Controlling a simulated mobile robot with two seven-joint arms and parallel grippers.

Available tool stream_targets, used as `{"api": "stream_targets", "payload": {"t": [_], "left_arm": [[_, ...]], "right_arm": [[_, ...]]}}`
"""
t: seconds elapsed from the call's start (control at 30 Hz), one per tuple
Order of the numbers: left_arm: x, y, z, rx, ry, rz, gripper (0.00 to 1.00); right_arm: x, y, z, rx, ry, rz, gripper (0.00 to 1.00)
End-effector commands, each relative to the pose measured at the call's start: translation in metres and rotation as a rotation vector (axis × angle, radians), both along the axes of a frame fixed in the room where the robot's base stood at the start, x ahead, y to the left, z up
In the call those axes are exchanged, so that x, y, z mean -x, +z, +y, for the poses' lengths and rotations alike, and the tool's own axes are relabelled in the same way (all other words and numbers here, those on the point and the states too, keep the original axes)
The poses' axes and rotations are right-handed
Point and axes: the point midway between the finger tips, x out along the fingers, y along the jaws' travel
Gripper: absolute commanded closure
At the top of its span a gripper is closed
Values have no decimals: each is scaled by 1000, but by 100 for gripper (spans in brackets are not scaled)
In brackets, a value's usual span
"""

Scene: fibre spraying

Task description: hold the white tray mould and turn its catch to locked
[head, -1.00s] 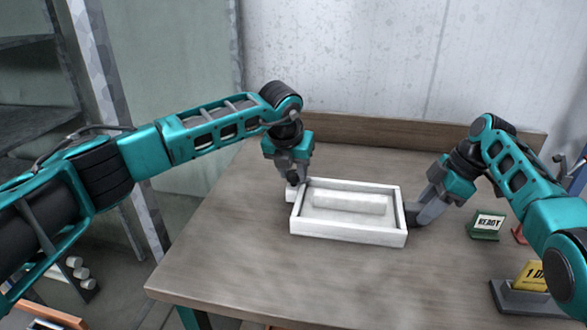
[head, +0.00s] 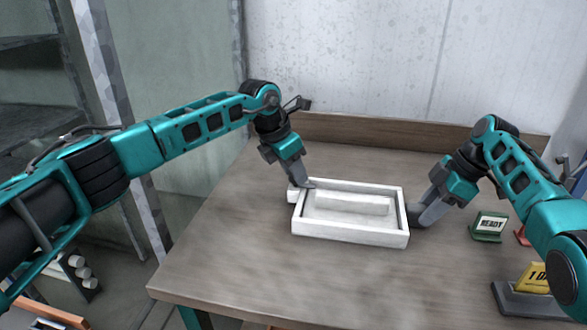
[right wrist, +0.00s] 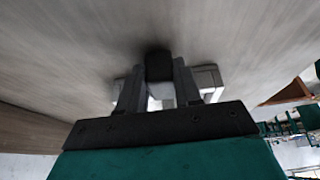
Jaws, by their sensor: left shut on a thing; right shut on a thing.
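The white tray mould (head: 350,236) lies flat on the table, with a raised white bar (head: 352,204) inside it. My left gripper (head: 305,184) is shut on the catch at the tray's back left corner; its fingers hide most of the catch, so I cannot read its position. A small white block (head: 292,195) juts out beside that corner. My right gripper (head: 414,216) is shut on the dark handle at the tray's right end. In the right wrist view, that dark handle (right wrist: 159,66) sits between the fingers, with white tray parts behind.
The wooden table (head: 240,250) is clear in front of the tray and to its left. A green READY sign (head: 489,226) and a yellow sign (head: 535,280) on a dark base stand at the right. A low wooden board (head: 370,130) runs along the back.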

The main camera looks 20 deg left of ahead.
Motion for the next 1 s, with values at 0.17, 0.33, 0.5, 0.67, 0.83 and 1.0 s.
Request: {"api": "stream_targets", "payload": {"t": [0.17, 0.33, 0.5, 0.67, 0.83, 1.0], "left_arm": [[0, -1, 1, -1, -18, 1, 96], [0, -1, 0, -1, -20, 0, 96], [0, -1, 0, -1, -20, 0, 96], [0, -1, 0, -1, -19, 0, 51], [0, -1, 0, -1, -19, 0, 41], [0, 0, 0, 0, -19, 0, 41]], "right_arm": [[3, -6, -1, 5, 1, 12, 100], [3, -6, -1, 5, 1, 12, 100], [3, -6, -1, 6, 1, 12, 100], [3, -6, -1, 6, 1, 12, 100], [3, -6, -1, 6, 1, 12, 100], [3, -6, -1, 6, 1, 12, 100]]}}
